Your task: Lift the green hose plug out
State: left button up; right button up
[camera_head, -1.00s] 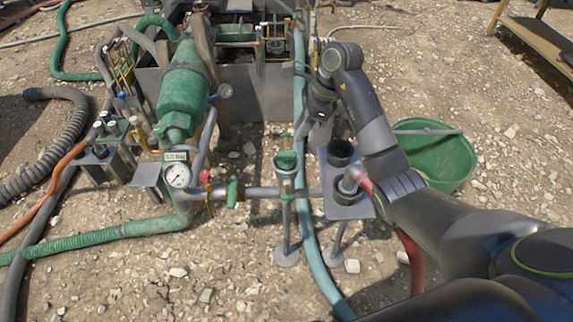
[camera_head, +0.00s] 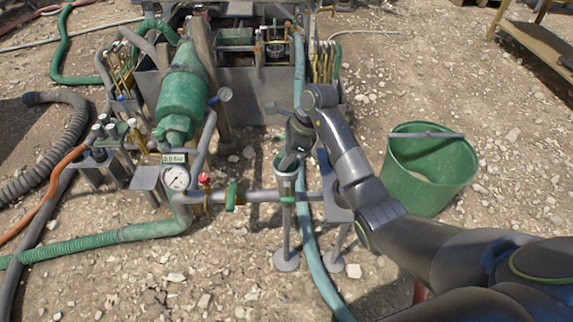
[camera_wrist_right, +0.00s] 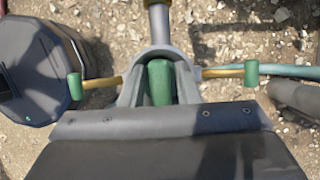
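The green hose plug (camera_wrist_right: 160,82) sits upright in the grey socket (camera_wrist_right: 159,52) of the pipe stand, seen from above in the right wrist view. Brass levers with green ends stick out sideways from the socket. In the head view the socket (camera_head: 287,183) stands on the horizontal pipe, and my gripper hides most of the plug. My right gripper (camera_head: 287,160) points down over the socket. Its fingers are close on both sides of the plug. I cannot tell whether they press on it. My left gripper is not in view.
A pressure gauge (camera_head: 176,178) and a red-handled valve (camera_head: 204,180) are left of the socket. A teal hose (camera_head: 309,245) runs just right of it. A green tub (camera_head: 405,195) stands farther right. A dark round fitting (camera_wrist_right: 40,75) is close on the left in the wrist view.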

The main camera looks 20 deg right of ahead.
grip_shut()
